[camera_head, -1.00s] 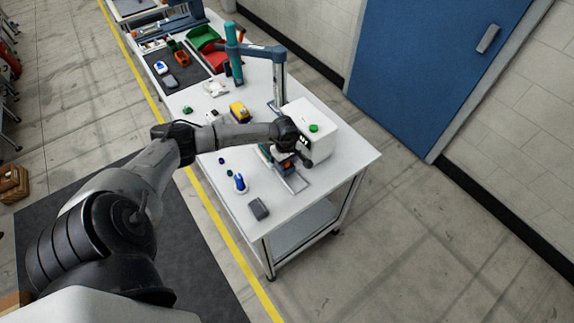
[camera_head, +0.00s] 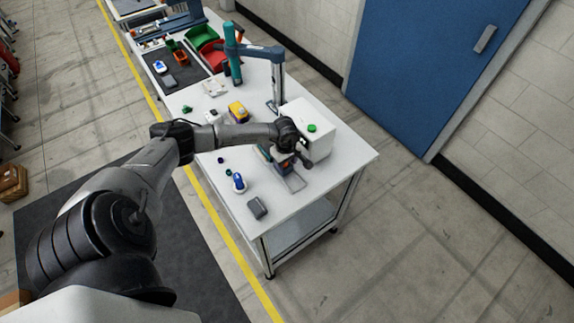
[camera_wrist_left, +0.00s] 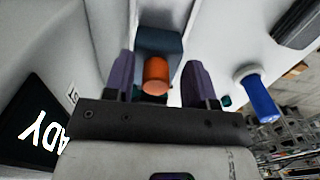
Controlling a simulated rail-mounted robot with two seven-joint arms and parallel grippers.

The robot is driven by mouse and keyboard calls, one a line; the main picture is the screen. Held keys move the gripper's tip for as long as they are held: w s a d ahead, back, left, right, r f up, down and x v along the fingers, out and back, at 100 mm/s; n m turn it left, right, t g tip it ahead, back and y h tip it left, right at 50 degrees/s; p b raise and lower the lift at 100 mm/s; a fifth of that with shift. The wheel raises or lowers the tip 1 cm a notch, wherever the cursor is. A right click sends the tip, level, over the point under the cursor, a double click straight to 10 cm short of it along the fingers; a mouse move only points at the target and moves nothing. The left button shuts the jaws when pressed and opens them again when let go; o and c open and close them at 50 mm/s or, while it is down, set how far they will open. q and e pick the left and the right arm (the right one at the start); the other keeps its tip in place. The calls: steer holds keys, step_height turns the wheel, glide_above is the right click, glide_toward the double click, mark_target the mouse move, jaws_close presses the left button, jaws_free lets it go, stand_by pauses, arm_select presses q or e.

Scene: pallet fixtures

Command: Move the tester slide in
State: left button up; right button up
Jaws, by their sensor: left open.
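The tester is a white box (camera_head: 313,139) with a green button on top, at the near end of the bench. Its slide (camera_head: 295,182) is a pale rail sticking out of the front, with a blue block (camera_head: 283,168) on it. In the left wrist view a dark blue-grey block (camera_wrist_left: 160,42) carries an orange round knob (camera_wrist_left: 157,76). My left gripper (camera_head: 304,163) is over the slide in front of the tester. In the wrist view its open fingers (camera_wrist_left: 158,66) stand either side of the knob, with gaps. My right gripper is not seen.
The tester's dark screen (camera_wrist_left: 35,130) shows letters ending in "ADY". A blue-and-white bottle-like item (camera_head: 239,182) and a grey box (camera_head: 257,208) stand near the bench's front corner. A yellow item (camera_head: 238,111) and a teal post (camera_head: 232,55) are farther back.

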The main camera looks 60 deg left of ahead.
arm_select(q)
steer(key=shift+a+r+p, duration=0.25)
steer(key=shift+r+p, duration=0.15)
steer(key=shift+r, duration=0.7)
steer(key=shift+r+p, duration=1.3)
steer(key=shift+r, duration=0.95)
